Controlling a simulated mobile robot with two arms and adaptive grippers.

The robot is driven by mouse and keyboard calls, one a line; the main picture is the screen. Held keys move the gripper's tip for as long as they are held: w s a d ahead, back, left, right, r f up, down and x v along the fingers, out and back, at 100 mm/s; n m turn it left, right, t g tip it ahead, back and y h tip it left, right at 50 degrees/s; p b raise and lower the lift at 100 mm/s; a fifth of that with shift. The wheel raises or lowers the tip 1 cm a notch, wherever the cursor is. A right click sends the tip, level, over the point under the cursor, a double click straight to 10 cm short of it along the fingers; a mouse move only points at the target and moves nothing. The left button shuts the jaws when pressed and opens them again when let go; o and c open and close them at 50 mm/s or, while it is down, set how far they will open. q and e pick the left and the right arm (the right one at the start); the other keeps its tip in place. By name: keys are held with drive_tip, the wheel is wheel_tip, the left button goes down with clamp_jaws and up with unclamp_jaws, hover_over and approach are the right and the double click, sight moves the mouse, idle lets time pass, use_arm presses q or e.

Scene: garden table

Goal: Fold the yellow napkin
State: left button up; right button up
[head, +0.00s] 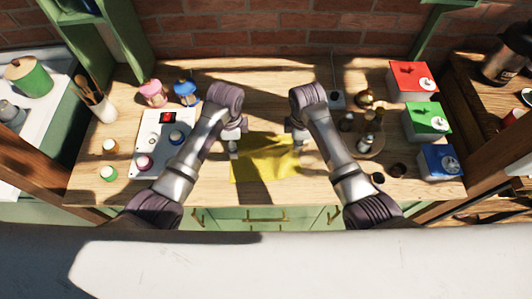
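The yellow napkin (265,162) lies on the wooden counter at the front middle, between my two arms. It looks spread out, with a shadow across part of it. My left gripper (233,150) points down at the napkin's left edge. My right gripper (298,140) points down at its upper right corner. Both grippers are small in the view, and their fingertips are too small to tell whether they are open, shut or touching the cloth.
The wooden counter (270,85) is bare behind the napkin. On the left are a white panel (150,135), a pink jar (153,92) and a blue jar (186,92).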

drive_tip(key=o, duration=0.5)
drive_tip(key=shift+o, duration=0.5)
drive_tip(key=o, duration=1.2)
use_arm(q)
drive_tip(key=shift+r+p, duration=1.65)
drive_tip(key=shift+p, duration=0.05)
use_arm(e)
drive_tip(key=shift+r, duration=2.7)
